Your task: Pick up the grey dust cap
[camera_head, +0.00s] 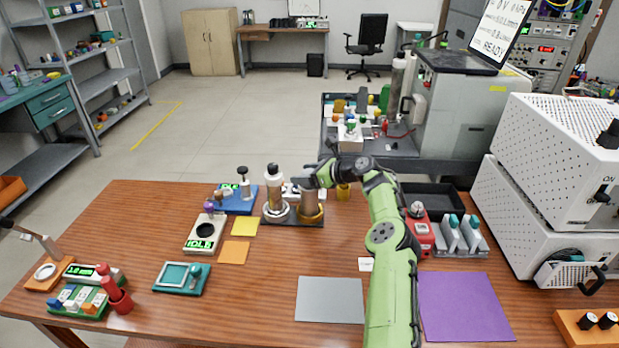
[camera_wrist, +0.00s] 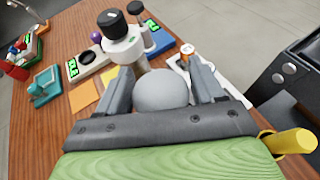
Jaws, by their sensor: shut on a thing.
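The grey dust cap (camera_wrist: 162,92) is a smooth rounded grey piece between the two fingers of my gripper (camera_wrist: 158,72) in the wrist view. My gripper (camera_head: 308,180) is shut on it. In the head view the gripper is over the right-hand cylinder (camera_head: 312,207), which has a brass-coloured base on a dark plate (camera_head: 292,222). I cannot tell whether the cap still touches the cylinder. Its underside is hidden. A second cylinder (camera_head: 272,190), pale with a black knob, stands upright just left, and it also shows in the wrist view (camera_wrist: 120,45).
A scale (camera_head: 205,232) and a blue device (camera_head: 238,200) stand to the left. A yellow cylinder (camera_head: 343,190) is just right of my gripper. A black tray (camera_head: 430,197) and red device (camera_head: 418,232) lie right of my arm.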

